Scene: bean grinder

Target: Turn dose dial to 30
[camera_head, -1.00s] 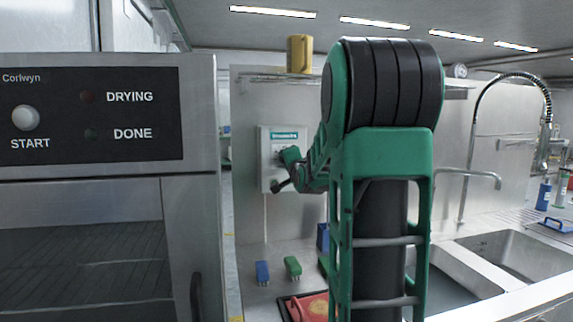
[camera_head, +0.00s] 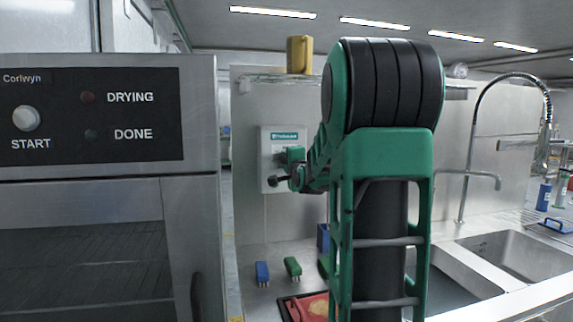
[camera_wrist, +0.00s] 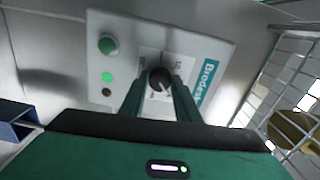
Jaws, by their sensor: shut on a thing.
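The dose dial (camera_wrist: 160,79) is a dark round knob with a light pointer mark on a pale control box (camera_wrist: 200,42). The box (camera_head: 270,165) also shows in the head view, mounted on the steel back wall. My gripper (camera_wrist: 160,85) is shut on the dial, one green finger on each side. In the head view my gripper (camera_head: 287,168) is at the front of the box and hides the dial. The printed marks around the dial are partly covered and too small to read.
The box also carries a green button (camera_wrist: 107,45) and a lit green lamp (camera_wrist: 107,77). A wire rack (camera_wrist: 285,70) is close on the right in the wrist view. A blue brush (camera_head: 262,272), a green brush (camera_head: 293,267) and a sink (camera_head: 505,255) are below.

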